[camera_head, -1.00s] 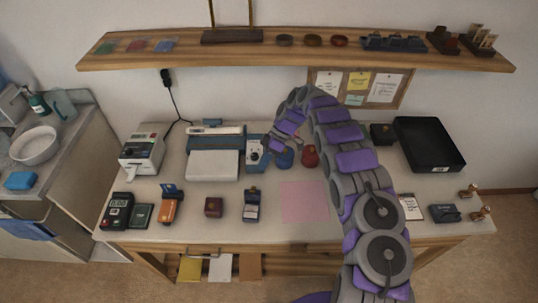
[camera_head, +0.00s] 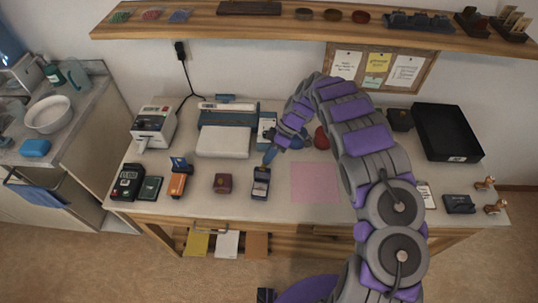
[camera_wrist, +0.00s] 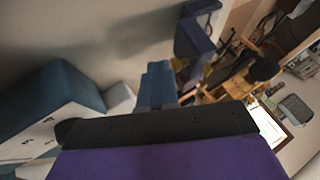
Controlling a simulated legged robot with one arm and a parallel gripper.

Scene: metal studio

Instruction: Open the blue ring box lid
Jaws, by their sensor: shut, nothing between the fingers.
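The blue ring box (camera_head: 261,184) stands near the front of the table, left of the pink sheet. Its lid looks raised, with a pale interior showing. In the wrist view a blue L-shaped piece (camera_wrist: 196,38), which looks like this box, is beyond the fingertips and to their right. My gripper (camera_head: 269,158) is behind the ring box, its blue fingers pointing down toward it with a small gap. In the wrist view the fingers of my gripper (camera_wrist: 157,70) are closed together and empty. I cannot tell how far the lid is open.
A dark red box (camera_head: 222,183) stands just left of the ring box. An orange device (camera_head: 178,183) is further left. A white-and-blue machine (camera_head: 224,141) and a red item (camera_head: 322,138) are behind. The pink sheet (camera_head: 317,182) is bare.

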